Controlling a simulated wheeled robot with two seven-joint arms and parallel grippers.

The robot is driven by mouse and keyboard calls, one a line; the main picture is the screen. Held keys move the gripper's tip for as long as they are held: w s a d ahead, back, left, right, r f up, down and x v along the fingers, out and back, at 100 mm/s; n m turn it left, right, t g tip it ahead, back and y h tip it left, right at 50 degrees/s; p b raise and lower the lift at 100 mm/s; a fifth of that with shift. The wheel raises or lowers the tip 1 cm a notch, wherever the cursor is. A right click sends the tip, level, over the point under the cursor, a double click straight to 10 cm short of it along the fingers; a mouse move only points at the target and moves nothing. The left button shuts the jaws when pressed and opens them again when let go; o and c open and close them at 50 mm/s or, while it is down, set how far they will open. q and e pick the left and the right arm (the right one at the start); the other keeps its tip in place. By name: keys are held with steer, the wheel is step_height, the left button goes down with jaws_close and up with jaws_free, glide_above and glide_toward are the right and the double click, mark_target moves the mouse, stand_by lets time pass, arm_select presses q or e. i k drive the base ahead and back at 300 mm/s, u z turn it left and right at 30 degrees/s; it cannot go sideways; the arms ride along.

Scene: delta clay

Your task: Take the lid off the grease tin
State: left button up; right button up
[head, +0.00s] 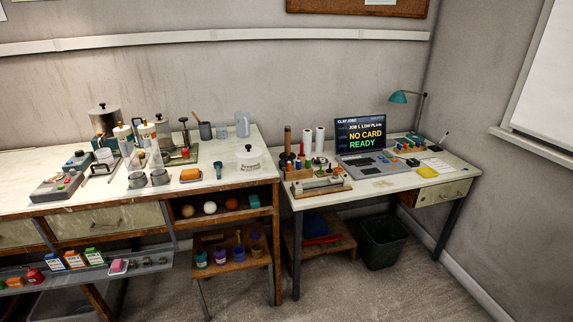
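I cannot tell for sure which item is the grease tin. Two small grey tins, the left one (137,181) and the right one (160,178), stand side by side near the front edge of the left workbench (225,200). Their tops look closed, but they are too small to make out a lid or label. Neither of my grippers is in view.
An orange block (190,175) and a teal scoop (218,170) lie between the tins and the tub. Clear bottles and a control box (56,185) crowd the bench's left. A desk (380,184) with a screen (361,134) and a bin (383,243) are right. Floor in front is free.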

mark_target(283, 162)
steer(key=z, duration=0.85)
steer(key=i, duration=2.8)
steer(key=u, duration=2.25)
